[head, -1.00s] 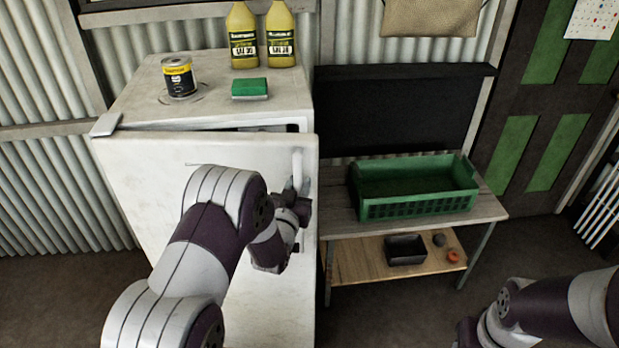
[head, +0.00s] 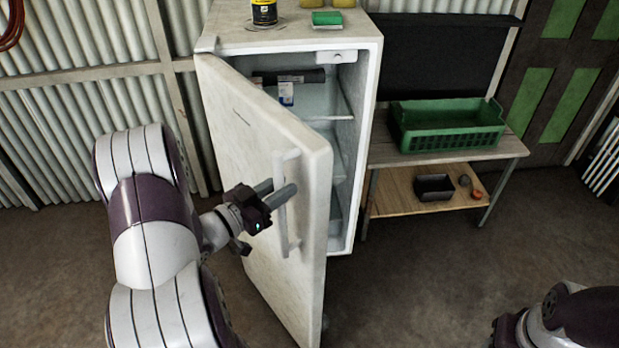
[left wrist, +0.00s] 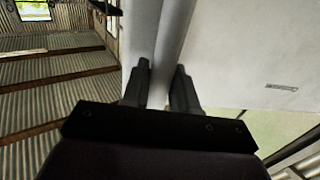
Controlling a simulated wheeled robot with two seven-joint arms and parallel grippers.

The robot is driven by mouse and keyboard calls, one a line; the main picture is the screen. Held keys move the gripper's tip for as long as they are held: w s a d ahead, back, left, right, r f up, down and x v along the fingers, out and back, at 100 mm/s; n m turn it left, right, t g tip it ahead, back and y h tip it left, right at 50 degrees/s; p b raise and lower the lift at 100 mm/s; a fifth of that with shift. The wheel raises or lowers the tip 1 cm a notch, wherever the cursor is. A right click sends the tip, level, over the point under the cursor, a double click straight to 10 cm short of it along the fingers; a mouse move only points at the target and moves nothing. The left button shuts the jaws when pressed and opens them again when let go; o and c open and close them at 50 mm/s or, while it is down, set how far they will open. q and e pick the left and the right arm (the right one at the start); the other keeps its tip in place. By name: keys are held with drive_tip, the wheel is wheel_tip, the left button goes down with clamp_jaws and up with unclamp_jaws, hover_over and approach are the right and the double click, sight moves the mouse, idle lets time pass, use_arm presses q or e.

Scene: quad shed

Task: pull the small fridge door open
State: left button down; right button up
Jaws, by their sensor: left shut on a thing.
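The small white fridge (head: 372,70) stands against the wall with its door (head: 240,130) swung well open, hinged on the left. A white vertical bar handle (head: 281,222) is on the door's outer face near its free edge. My left gripper (head: 277,193) is shut on this handle. In the left wrist view the two fingers (left wrist: 160,88) sit on either side of the pale handle bar (left wrist: 157,50). The inside shows glass shelves (head: 325,118), a dark item and a small blue-and-white pack (head: 286,93). Of my right arm only a part shows at the lower right; its gripper is out of view.
A workbench (head: 440,155) right of the fridge holds a green crate (head: 447,143); a dark box (head: 434,187) is on its lower shelf. A tin (head: 264,12) and a green sponge (head: 327,18) are on the fridge top. The floor right of the door is clear.

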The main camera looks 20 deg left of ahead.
use_arm(q)
drive_tip(key=s+a+m+h, duration=0.1)
drive_tip(key=s+a, duration=1.2)
drive_tip(key=shift+a+r+g, duration=0.15)
drive_tip(key=shift+a+g, duration=0.1)
drive_tip(key=shift+g, duration=0.05)
drive_tip(key=c, duration=1.1)
unclamp_jaws()
drive_tip(key=shift+o, duration=0.3)
drive_tip(key=b+v, duration=0.4)
drive_tip(key=v, duration=0.8)
drive_tip(key=shift+s+a, duration=0.2)
